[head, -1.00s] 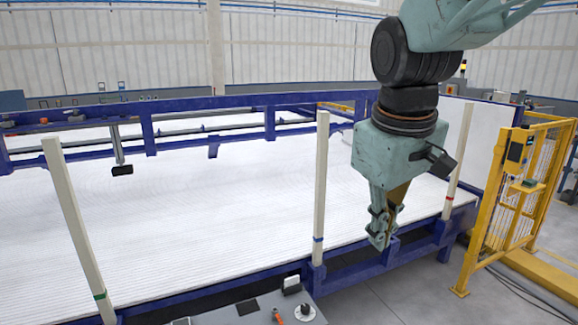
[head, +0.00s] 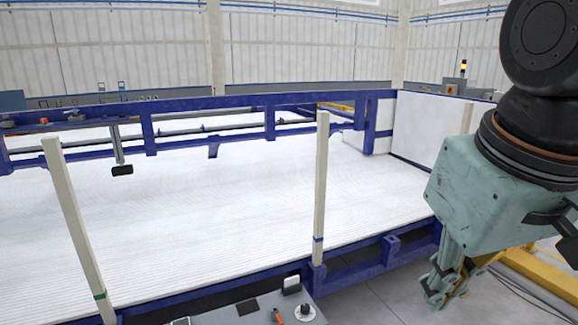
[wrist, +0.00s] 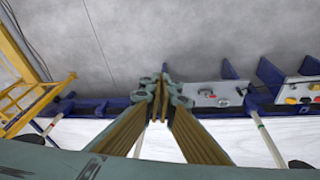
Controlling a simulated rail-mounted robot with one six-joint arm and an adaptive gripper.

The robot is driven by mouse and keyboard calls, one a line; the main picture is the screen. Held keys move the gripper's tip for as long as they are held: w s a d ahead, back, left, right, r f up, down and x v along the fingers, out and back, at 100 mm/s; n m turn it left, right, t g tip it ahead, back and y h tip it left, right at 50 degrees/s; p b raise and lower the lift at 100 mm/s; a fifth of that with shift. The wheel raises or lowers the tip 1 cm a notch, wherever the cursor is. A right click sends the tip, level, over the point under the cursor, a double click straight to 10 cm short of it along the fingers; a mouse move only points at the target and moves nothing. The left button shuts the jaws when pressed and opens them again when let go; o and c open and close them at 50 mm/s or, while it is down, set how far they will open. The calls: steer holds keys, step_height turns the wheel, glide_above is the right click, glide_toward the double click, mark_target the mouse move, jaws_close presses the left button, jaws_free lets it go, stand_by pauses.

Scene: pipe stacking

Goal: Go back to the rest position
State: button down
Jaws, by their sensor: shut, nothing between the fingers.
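My gripper (head: 443,290) hangs at the right side of the head view, fingers pointing down, outside the front edge of the blue frame. Its fingers are together with nothing between them. In the wrist view the gripper (wrist: 160,100) shows its two fingers meeting at the tips, over grey floor and the frame's edge. The white pipes (head: 200,210) lie packed in a flat layer inside the blue frame (head: 350,275), apart from the gripper. Part of my arm runs out of the picture at the right.
Cream posts stand along the frame's front, one at the left (head: 75,225) and one in the middle (head: 320,185). A grey control panel (head: 255,312) is at the bottom. A yellow fence (wrist: 30,90) stands close by. Grey floor (head: 370,300) lies open in front.

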steer(key=s+f+m, duration=0.1)
steer(key=s+m, duration=0.1)
steer(key=s, duration=0.5)
steer(key=shift+s+d+f, duration=0.2)
steer(key=shift+s, duration=0.05)
stand_by(0.6)
